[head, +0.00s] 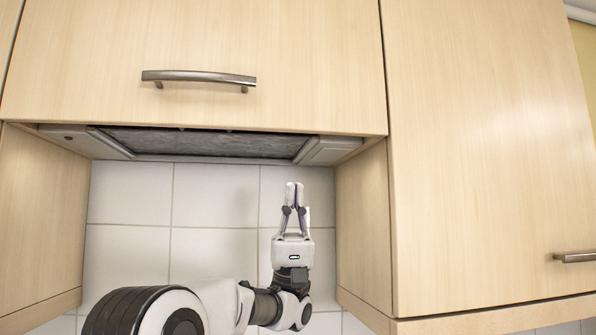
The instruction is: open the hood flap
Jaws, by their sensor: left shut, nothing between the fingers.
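The hood flap (285,60) is a pale wood panel across the top, with a curved metal bar handle (199,76) near its middle. It looks closed, flush with the cabinet fronts around it. My left gripper (294,188) points upward below the flap, in front of the tiled wall. Its fingers are together with nothing between them. It is apart from the flap, below and to the right of the handle. My right gripper is out of view.
The hood's underside with a dark filter (205,143) shows below the flap. A tall cabinet door (490,150) with its own handle (575,257) stands at the right. Wooden side panels bound the recess left and right. White tiles (130,195) line its back.

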